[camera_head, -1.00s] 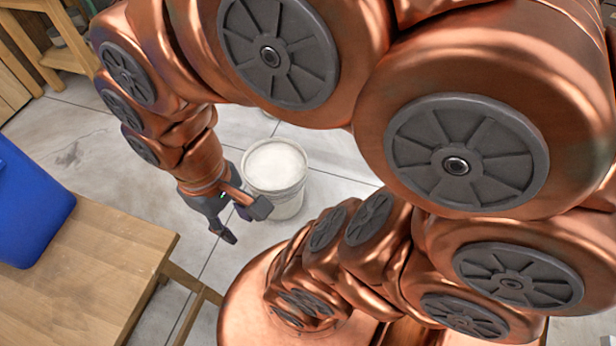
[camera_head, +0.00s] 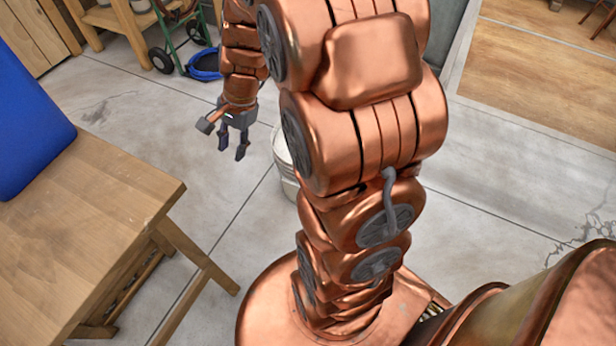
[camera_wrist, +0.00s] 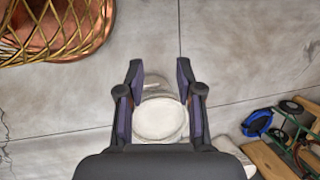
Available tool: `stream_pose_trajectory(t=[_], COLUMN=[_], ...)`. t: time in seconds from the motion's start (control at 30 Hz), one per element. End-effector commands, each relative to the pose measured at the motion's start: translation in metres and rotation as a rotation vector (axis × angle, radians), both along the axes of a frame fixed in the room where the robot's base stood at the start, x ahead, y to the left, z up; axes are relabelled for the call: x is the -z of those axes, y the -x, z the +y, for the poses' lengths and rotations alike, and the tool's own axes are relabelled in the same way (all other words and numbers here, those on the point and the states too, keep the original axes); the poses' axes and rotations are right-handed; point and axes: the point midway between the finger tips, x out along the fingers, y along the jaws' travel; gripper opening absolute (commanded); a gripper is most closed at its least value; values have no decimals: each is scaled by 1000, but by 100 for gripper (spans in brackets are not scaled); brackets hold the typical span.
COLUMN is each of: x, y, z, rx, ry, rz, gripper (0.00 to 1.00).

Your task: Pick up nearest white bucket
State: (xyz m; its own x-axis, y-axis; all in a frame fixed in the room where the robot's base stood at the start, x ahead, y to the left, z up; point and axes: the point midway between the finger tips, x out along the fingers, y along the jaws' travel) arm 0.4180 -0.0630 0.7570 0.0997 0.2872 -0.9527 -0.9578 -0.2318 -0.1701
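The white bucket (camera_head: 284,176) stands on the floor right of the wooden table, its right part hidden behind my arm in the head view. In the wrist view the round white bucket top (camera_wrist: 160,120) shows between my gripper's fingers, farther away than they are. My gripper (camera_head: 236,151) points down, left of the bucket in the head view. It is open and empty in the wrist view (camera_wrist: 159,78); no finger appears to touch the bucket, though the exact height gap is unclear.
A wooden table (camera_head: 110,220) with a blue container (camera_head: 28,120) stands at the left. Grey floor (camera_head: 490,210) is clear at the right.

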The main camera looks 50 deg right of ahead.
Motion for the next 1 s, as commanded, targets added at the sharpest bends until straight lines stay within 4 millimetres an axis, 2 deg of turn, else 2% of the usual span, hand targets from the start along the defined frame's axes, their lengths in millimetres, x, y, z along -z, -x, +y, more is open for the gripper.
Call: stream_pose_trajectory(t=[0.03,0.17,0.3,0.37,0.5,0.6,0.7,0.8,1.0], x=[37,93,156,184,252,295,330,354,375], y=[-12,-39,-63,-70,-80,-82,-80,-77,-76], z=[-14,-51,-96,-117,-167,-200,-227,-246,-261], rx=[92,331,594,706,969,1138,1279,1378,1459], ry=[-16,-53,-92,-108,-148,-172,-192,-206,-219], rz=[9,21,36,41,61,72,83,90,96], gripper=[36,36,36,36,36,36,36,36,36])
